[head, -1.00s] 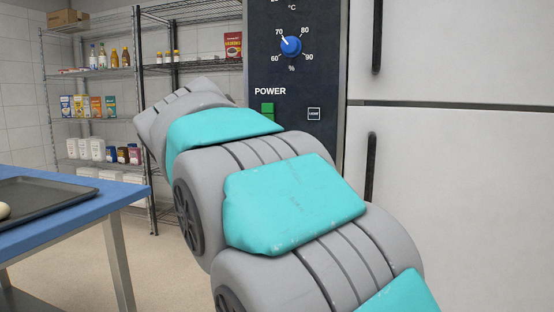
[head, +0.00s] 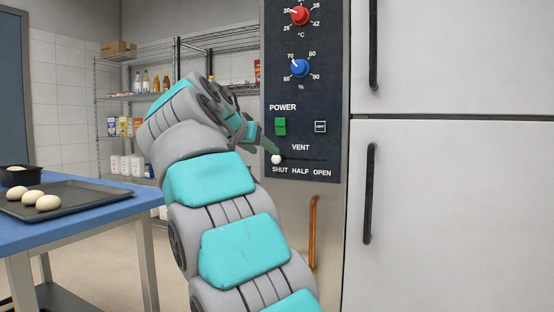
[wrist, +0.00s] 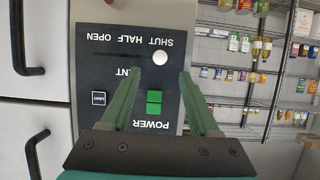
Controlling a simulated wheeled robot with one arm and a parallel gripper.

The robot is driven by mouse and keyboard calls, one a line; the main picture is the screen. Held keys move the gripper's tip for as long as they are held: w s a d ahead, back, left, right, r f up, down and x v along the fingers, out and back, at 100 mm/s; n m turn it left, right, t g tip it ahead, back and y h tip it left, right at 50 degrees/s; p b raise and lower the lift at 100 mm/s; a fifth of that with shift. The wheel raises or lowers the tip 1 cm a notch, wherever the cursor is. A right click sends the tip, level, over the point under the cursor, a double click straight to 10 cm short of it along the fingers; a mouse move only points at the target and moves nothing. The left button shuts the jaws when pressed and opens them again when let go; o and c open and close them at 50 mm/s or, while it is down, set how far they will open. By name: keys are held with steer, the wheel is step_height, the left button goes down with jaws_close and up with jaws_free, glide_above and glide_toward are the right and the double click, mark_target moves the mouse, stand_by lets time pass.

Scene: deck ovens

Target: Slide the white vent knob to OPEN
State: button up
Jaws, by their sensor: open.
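The white vent knob (head: 277,159) is at the left end of its slot, above the word SHUT on the dark control panel (head: 330,100). HALF and OPEN are printed to its right. My gripper (head: 269,146) is just up and left of the knob in the head view, partly hidden by my arm. In the wrist view, which is upside down, my gripper (wrist: 160,74) is open with green fingers. The knob (wrist: 160,59) shows just beyond the gap between the fingertips, and I see no contact.
A green power switch (head: 280,126), a light button (head: 320,127), a blue dial (head: 300,68) and a red dial (head: 299,16) are on the panel. White doors with dark handles stand to the right. A blue table (head: 95,212) holding a tray is at left.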

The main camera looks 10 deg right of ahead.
mark_target(275, 158)
steer(key=x, duration=0.7)
jaws_close()
stand_by(0.4)
stand_by(0.9)
